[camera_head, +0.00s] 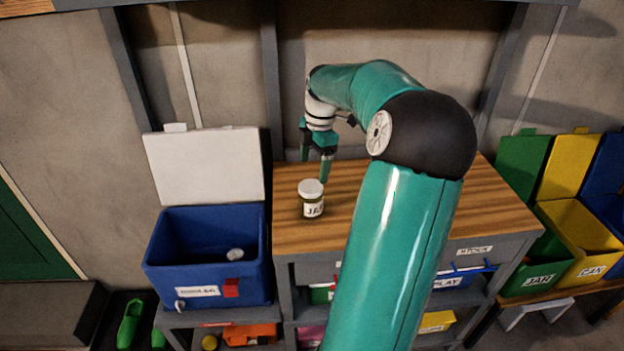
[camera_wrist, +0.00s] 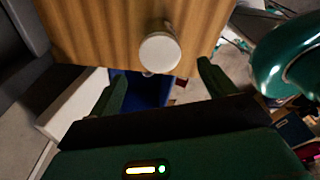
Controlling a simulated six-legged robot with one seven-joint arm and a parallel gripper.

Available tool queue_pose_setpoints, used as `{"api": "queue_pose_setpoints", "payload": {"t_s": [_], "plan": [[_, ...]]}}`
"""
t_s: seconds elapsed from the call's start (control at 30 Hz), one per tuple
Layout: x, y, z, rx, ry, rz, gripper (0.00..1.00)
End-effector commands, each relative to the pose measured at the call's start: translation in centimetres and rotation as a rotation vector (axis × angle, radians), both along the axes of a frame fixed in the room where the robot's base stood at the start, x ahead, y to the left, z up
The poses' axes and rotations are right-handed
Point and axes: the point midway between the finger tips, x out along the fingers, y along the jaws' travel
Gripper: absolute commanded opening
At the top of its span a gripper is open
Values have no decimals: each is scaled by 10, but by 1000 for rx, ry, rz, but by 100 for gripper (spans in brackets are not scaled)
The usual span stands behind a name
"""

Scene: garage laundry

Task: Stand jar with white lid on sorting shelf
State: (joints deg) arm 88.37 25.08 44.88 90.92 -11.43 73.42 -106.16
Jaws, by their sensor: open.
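The jar with the white lid (camera_head: 311,199) stands upright on the wooden top of the sorting shelf (camera_head: 290,236), near its left front edge. Its label faces the front. In the wrist view the jar's white lid (camera_wrist: 160,53) shows from above, centred beyond my fingertips. My gripper (camera_head: 315,170) points down just behind the jar in the head view, open and empty. In the wrist view its two fingers (camera_wrist: 160,82) are spread wide, with the lid ahead of the gap between them. I cannot tell whether a finger touches the jar.
A blue bin (camera_head: 205,262) with its white lid raised stands left of the shelf. Green (camera_head: 530,262), yellow (camera_head: 585,243) and blue open bins stand at the right. My arm crosses the wooden top and hides part of it. The left part of the top is otherwise clear.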

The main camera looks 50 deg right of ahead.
Motion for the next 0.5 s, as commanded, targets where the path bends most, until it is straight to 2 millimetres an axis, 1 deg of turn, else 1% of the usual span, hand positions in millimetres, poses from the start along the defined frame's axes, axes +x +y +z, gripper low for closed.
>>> {"api": "queue_pose_setpoints", "payload": {"t_s": [0.03, 0.13, 0.37, 0.47, 0.5], "plan": [[0, -1, 7, -3, -1, 1, 83], [-1, -1, 14, -1, -1, 2, 83], [0, 0, 17, -1, 2, 1, 83], [8, 13, 19, -15, 15, -12, 83], [14, 24, 21, -27, 25, -23, 83]]}}
